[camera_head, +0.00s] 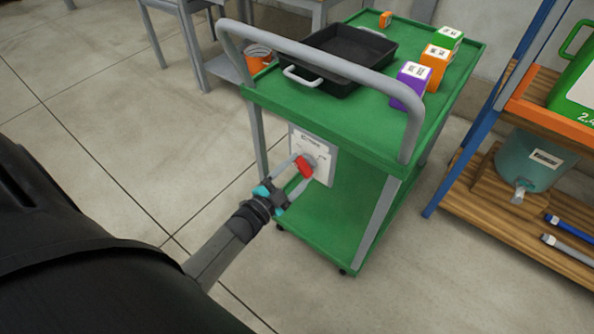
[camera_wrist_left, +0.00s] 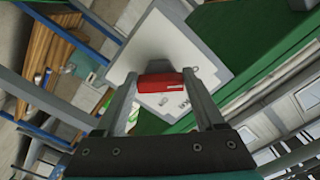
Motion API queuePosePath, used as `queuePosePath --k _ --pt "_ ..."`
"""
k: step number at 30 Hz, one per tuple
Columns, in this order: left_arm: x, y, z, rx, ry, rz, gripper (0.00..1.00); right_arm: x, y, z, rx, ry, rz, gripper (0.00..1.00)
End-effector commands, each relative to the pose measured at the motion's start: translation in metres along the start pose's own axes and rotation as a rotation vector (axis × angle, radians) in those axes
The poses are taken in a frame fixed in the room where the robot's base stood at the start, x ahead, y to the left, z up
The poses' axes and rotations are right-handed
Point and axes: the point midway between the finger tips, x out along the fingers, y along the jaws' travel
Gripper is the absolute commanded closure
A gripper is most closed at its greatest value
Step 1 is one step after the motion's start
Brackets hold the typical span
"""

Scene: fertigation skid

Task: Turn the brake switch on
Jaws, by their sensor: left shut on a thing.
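The brake switch has a red handle (camera_head: 303,166) on a pale plate (camera_head: 324,153) fixed to the near end of a green cart (camera_head: 330,128). My left gripper (camera_head: 297,172) is shut on the red handle. In the left wrist view the red handle (camera_wrist_left: 161,83) lies between the two fingers of my left gripper (camera_wrist_left: 160,88), in front of the pale plate (camera_wrist_left: 160,45). The small print on the plate is too small to read. My right gripper is not in view.
On the cart top are a black tray (camera_head: 345,50), a purple box (camera_head: 411,84), an orange box (camera_head: 436,62) and a green box (camera_head: 448,38). A grey push rail (camera_head: 330,62) arches above the plate. A wooden shelf (camera_head: 510,215) stands right; open floor lies left.

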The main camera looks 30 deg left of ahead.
Motion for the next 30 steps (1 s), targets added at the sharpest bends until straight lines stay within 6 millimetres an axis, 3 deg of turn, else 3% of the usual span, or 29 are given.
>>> queuePosePath --k 1,8,20,30 --pt "0.0 0.0 0.001 -0.005 -0.003 -0.001 0.26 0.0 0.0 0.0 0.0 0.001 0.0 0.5" --pt "0.0 0.0 0.001 -0.002 -0.002 -0.001 0.0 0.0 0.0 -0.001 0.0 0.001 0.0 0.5" --pt "-0.008 0.0 0.0 -0.001 -0.002 0.001 0.0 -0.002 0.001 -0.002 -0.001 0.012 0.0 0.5" --pt "-0.064 0.0 0.0 -0.003 -0.005 0.002 0.0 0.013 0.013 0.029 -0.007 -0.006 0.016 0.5"
